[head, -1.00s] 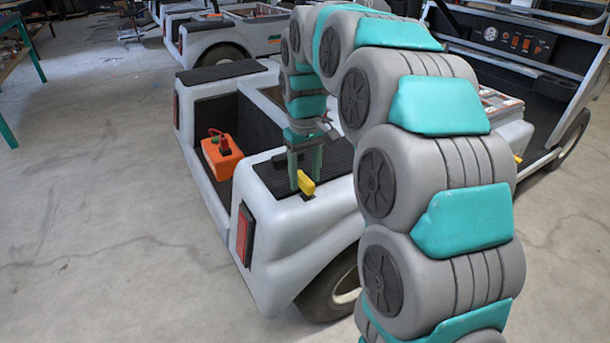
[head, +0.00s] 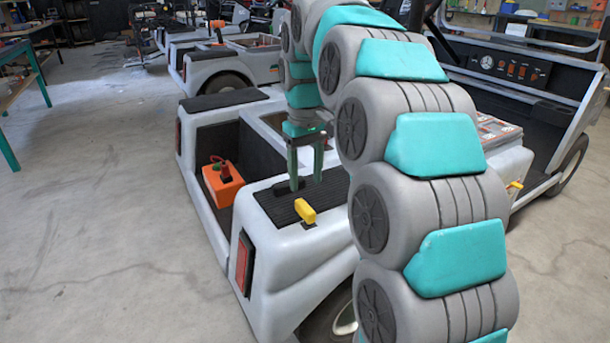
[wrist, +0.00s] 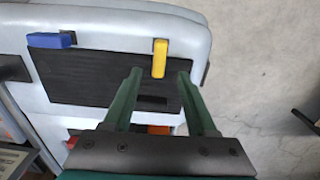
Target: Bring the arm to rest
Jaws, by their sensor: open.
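My gripper (head: 306,182) hangs from my arched arm above the black ribbed pad on the grey cart's rear corner. Its two green fingers are apart with nothing between them; in the wrist view (wrist: 158,75) they point toward the pad. A yellow handle (head: 305,210) stands at the pad's edge, just beyond the fingertips, and also shows in the wrist view (wrist: 160,58). I cannot tell the exact gap between them. My arm's links hide part of the cart.
The cart (head: 290,262) stands close below my arm. A blue handle (wrist: 50,40) shows at the pad's other end. Other carts stand behind. Floor (head: 90,240) at the left is clear.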

